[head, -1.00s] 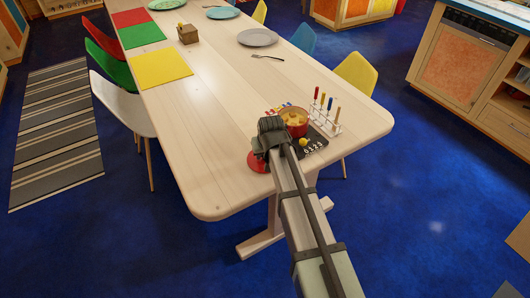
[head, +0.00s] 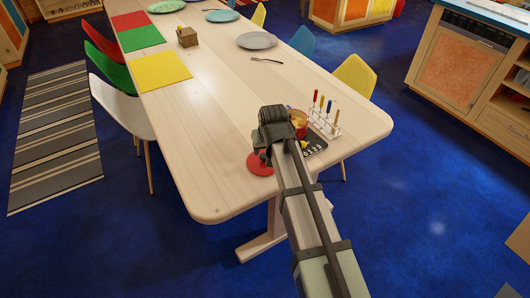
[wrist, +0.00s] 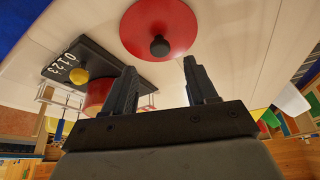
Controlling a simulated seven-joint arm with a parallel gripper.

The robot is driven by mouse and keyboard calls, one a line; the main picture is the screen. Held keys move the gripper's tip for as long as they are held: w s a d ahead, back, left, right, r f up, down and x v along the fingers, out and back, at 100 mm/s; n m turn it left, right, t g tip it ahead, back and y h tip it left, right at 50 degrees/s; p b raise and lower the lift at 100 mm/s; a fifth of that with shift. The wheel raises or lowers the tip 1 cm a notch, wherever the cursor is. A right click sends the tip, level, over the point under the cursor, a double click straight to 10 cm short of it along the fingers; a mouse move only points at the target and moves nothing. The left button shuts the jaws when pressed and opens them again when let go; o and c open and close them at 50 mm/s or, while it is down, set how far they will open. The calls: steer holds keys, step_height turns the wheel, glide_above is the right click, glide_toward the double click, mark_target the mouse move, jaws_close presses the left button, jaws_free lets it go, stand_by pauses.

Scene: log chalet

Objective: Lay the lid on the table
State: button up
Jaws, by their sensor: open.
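The red lid (head: 258,165) lies flat on the wooden table (head: 205,170) near its front end. In the wrist view the lid (wrist: 150,38) shows as a full red disc with a black knob facing the camera. My gripper (wrist: 160,68) is open, with its two fingers apart and nothing between them. The lid's knob is beyond the fingertips and apart from them. In the head view my gripper's body (head: 273,122) is above the table beside the lid, and its fingers are hidden.
A red pot with yellow contents (head: 299,122) stands right of my gripper, partly hidden. A dark numbered board (head: 315,146) with a yellow ball and a rack of colored-handled tools (head: 326,117) are close by. The table's left middle is clear; plates (head: 257,40) are farther back.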

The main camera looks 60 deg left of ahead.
steer(key=shift+v, duration=2.5)
steer(key=w+d+f+m+h, duration=0.2)
steer(key=w+d+f, duration=0.6)
steer(key=w+f, duration=0.15)
steer(key=w+d+f+m+g+h, duration=0.1)
steer(key=w+d+f+m, duration=0.15)
steer(key=d+f, duration=0.65)
steer(key=w+d+f+m+h, duration=0.1)
steer(key=w+d+f, duration=0.4)
steer(key=d, duration=0.7)
steer(key=w+d+f+m+g+h, duration=0.1)
steer(key=w+d+f+m, duration=0.1)
steer(key=d+f, duration=0.75)
steer(key=s+d+f+m+g, duration=0.1)
steer(key=s+d+f, duration=0.2)
steer(key=d, duration=0.4)
steer(key=s+d+f+m+g, duration=0.1)
steer(key=s+d+f, duration=0.1)
steer(key=d+f, duration=0.35)
steer(key=s+d+f+m+g, duration=0.1)
steer(key=s+d+f, duration=0.15)
steer(key=d, duration=0.65)
steer(key=s+d+f+m+g, duration=0.3)
steer(key=s+d, duration=0.8)
steer(key=s, duration=0.4)
steer(key=shift+s+d+f+m+y, duration=0.3)
steer(key=shift+s+d+f+m, duration=0.15)
steer(key=shift+f, duration=0.2)
